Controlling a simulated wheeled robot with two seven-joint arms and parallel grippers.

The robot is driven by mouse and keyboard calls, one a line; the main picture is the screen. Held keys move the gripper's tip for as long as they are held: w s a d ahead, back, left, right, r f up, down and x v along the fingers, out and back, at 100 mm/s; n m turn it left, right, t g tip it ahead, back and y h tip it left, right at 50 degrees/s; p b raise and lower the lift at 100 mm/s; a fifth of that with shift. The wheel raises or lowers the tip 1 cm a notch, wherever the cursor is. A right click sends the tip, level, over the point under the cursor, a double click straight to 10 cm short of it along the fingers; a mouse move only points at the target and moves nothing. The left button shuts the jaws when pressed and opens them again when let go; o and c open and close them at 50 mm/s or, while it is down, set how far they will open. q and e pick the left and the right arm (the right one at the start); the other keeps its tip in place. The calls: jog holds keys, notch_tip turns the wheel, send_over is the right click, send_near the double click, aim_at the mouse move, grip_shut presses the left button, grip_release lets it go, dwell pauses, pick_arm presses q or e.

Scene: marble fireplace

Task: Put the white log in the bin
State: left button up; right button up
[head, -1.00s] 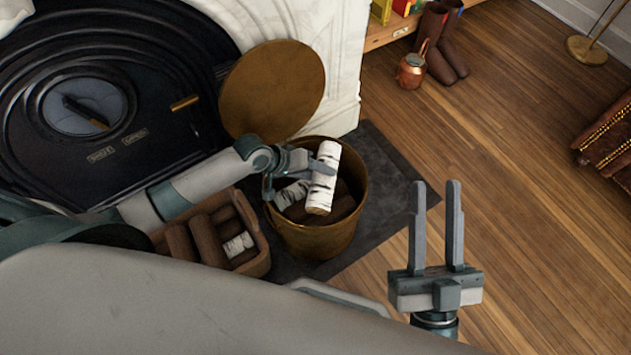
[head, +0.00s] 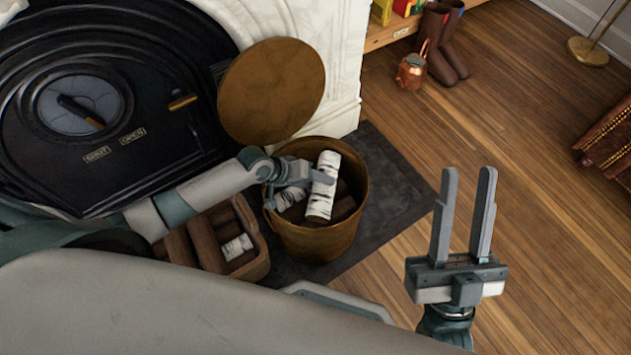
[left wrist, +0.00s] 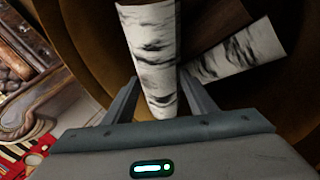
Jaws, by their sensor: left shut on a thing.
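A white birch log (head: 323,186) is held upright, slightly tilted, in my left gripper (head: 318,178), with its lower part inside the mouth of the brass bin (head: 316,240). In the left wrist view the same log (left wrist: 152,55) stands between the two fingers. A second white log (head: 291,196) lies inside the bin among brown logs; it also shows in the left wrist view (left wrist: 235,52). My right gripper (head: 464,215) is open and empty over the wooden floor at the right.
A crate (head: 262,262) with brown logs and a white log (head: 236,247) stands left of the bin. The round brass lid (head: 272,92) leans behind it against the marble fireplace (head: 335,45). A copper pot (head: 411,72) and boots (head: 455,52) stand at the back.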

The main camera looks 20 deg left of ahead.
pick_arm(q)
jog(key=shift+f, duration=0.55)
pick_arm(e)
jog(key=shift+r, duration=0.1)
pick_arm(q)
jog(key=o, duration=1.6)
jog(key=shift+c, duration=0.2)
pick_arm(e)
jog(key=shift+d+r, duration=0.1)
jog(key=shift+r, duration=0.05)
pick_arm(q)
jog(key=shift+r, duration=0.5)
jog(key=p+v, duration=0.3)
jog(key=v, duration=0.9)
jog(key=shift+p, duration=0.35)
pick_arm(e)
notch_tip(320, 180, down, 10)
jog(key=w+a+g+h, duration=0.1)
jog(key=w+a+g, duration=0.1)
jog(key=g, duration=0.5)
jog(key=shift+w+a+h, duration=0.3)
jog(key=shift+w, duration=0.05)
